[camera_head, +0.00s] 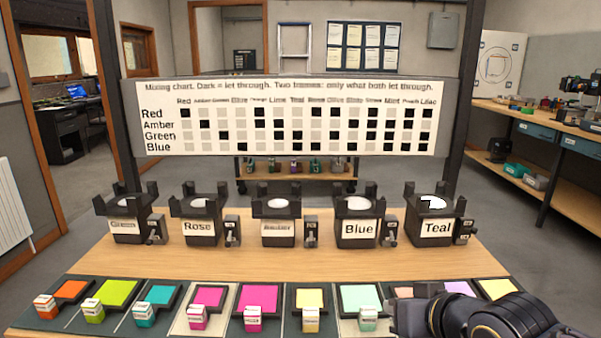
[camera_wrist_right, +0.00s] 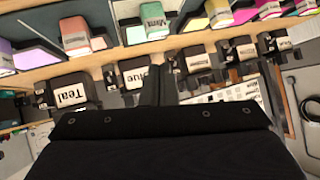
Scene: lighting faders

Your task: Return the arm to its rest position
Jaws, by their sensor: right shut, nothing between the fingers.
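My right gripper (camera_head: 404,316) is at the bottom right of the head view, over the front row of colour swatches. Its arm comes in from the lower right corner and hides some swatches. In the right wrist view its dark fingers (camera_wrist_right: 166,84) are together with nothing between them. They overlap the lamp row in that picture and are apart from the swatch blocks. My left gripper is not in view. Dark lamp stands stand in a row, including Rose (camera_head: 201,226), Blue (camera_head: 359,229) and Teal (camera_head: 436,226), each with a small black fader unit beside it.
Coloured swatches with small blocks, such as a magenta one (camera_head: 253,319), line the front edge of the wooden table (camera_head: 300,262). A mixing chart board (camera_head: 290,88) stands behind the lamps. The wood between lamps and swatches is clear. A workbench (camera_head: 530,122) stands at right.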

